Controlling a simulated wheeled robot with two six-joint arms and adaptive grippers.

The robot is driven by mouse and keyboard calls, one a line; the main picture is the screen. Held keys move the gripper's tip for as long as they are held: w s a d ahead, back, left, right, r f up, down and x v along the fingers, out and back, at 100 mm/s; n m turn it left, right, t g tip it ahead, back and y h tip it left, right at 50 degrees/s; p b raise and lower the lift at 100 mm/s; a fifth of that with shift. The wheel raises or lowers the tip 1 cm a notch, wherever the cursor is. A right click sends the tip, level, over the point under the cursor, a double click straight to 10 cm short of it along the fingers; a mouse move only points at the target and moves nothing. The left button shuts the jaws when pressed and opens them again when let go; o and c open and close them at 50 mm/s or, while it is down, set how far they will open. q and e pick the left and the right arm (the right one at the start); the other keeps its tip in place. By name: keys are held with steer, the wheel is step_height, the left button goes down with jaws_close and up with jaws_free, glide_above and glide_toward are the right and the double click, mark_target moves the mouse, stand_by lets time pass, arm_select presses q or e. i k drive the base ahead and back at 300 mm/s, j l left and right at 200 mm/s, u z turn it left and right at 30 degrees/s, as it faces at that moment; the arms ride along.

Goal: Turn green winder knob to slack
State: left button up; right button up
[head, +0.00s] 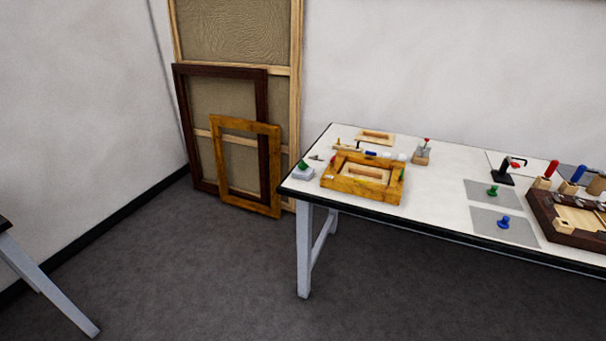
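Several green things on the white table (445,205) could be the winder knob. One green knob (303,164) sits on a small pale block (303,174) at the table's left end. A small green piece (402,174) shows at the right side of the golden wooden frame (362,188). Another green knob-shaped piece (492,190) stands on a grey mat (480,200) farther right. I cannot tell which is the winder knob or how it is turned. Neither of my grippers is in view.
A blue knob-shaped piece (503,222) stands on a nearer grey mat (487,232). A dark wooden frame (545,222) with clamps lies at the right. Empty frames (277,170) lean on the wall left of the table. The grey floor (190,270) in front is clear.

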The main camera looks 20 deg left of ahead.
mark_target(302, 165)
steer(key=u, duration=0.45)
steer(key=i+l+u, duration=0.1)
steer(key=u, duration=0.4)
steer(key=l+u, duration=0.15)
steer(key=u, duration=0.3)
steer(key=l+u, duration=0.1)
steer(key=u, duration=0.35)
steer(key=l+u, duration=0.25)
steer(key=l, duration=0.2)
steer(key=k+l+u, duration=0.1)
steer(key=l+u, duration=0.15)
steer(key=l, duration=0.2)
steer(key=k+l+u, duration=0.1)
steer(key=l+u, duration=0.15)
steer(key=l, duration=0.2)
steer(key=k+l+u, duration=0.25)
steer(key=l, duration=0.15)
steer(key=i+l, duration=0.05)
steer(key=i, duration=0.05)
